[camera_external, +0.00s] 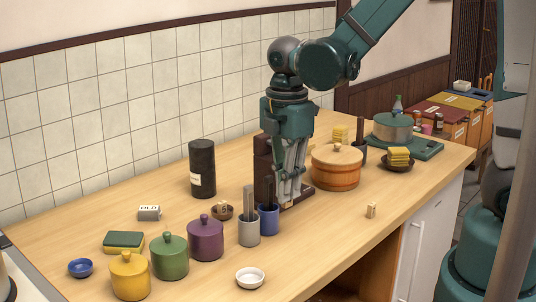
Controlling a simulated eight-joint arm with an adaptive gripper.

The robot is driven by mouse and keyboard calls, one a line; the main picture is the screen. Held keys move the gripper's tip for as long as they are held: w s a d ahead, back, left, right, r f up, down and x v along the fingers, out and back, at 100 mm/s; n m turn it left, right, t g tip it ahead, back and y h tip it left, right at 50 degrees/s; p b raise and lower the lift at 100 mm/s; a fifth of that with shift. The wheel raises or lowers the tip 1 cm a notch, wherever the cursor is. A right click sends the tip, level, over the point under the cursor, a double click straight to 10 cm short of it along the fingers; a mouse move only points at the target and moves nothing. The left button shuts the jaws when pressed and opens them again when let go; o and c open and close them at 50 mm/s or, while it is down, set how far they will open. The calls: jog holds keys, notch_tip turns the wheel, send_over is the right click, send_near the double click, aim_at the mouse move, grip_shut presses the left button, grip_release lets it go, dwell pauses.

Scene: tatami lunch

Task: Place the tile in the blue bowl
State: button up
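A small upright cream block with markings (371,210), which looks like the tile, stands on the counter right of centre near the front edge. The small blue bowl (80,268) sits at the far left of the counter, and no contents show in it. My gripper (287,203) points down near the middle of the counter, behind the blue cup and left of the wooden tub. It is well left of the tile and far right of the bowl. Its fingers look close together, but their gap is unclear at this angle.
Yellow (130,277), green (170,257) and purple (206,239) lidded jars stand between bowl and gripper. Grey (249,231) and blue (268,220) cups hold utensils. A wooden tub (336,170) and black canister (202,168) stand farther back. Counter around the tile is clear.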

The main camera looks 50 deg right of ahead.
jog(key=shift+r, duration=2.75)
jog(key=w+a, duration=0.1)
jog(key=w, duration=0.1)
jog(key=n+p, duration=0.1)
jog(key=p, duration=0.3)
send_over(81, 269)
jog(key=f, duration=0.3)
jog(key=a+f, duration=0.1)
jog(key=f, duration=0.1)
jog(key=shift+s, duration=0.4)
jog(key=shift+f, duration=0.25)
jog(key=shift+f+b, duration=1.3)
jog(key=shift+f, duration=3.4)
